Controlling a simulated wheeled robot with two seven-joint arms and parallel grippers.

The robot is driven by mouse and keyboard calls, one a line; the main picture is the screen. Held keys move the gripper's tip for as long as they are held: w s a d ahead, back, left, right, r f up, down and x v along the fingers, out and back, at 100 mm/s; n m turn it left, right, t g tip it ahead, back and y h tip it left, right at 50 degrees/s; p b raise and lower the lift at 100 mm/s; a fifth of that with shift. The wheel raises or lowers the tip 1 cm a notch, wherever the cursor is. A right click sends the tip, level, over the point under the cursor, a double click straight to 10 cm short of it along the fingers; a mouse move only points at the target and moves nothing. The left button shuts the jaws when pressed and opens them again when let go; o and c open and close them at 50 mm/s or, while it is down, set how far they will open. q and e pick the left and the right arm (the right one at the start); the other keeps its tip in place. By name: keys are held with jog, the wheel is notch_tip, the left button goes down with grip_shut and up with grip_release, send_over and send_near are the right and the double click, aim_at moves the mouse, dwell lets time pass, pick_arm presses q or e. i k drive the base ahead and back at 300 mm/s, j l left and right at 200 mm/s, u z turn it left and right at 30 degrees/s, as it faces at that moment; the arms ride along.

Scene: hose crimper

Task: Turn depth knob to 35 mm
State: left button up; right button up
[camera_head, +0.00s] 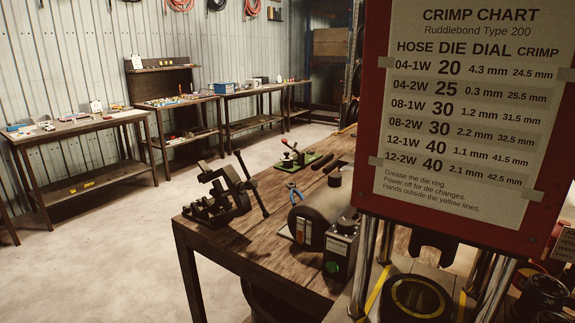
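The hose crimper (548,215) stands close at the right, with a red body and silver posts. A crimp chart (470,110) is taped to its front. Below, a round black part with a yellow ring (416,298) sits between the posts. A small black control box (340,252) stands left of the crimper, with a knob-like top (347,224) and a green button. I cannot make out a knob marked for depth or any setting in mm. Neither of my grippers is in view.
A dark cylindrical unit (318,216) lies on the wooden bench (262,245), with a black clamp-like tool (222,195) at its left corner. Black die rings (543,292) stand at the lower right. Side tables (80,128) line the far wall. The floor (110,240) at left is clear.

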aim_at(288, 161)
jog(key=i+j+z, duration=0.15)
jog(key=j+z, duration=0.25)
jog(key=i+j+z, duration=0.15)
jog(key=j+z, duration=0.5)
jog(key=z, duration=0.2)
jog(key=j+z, duration=0.4)
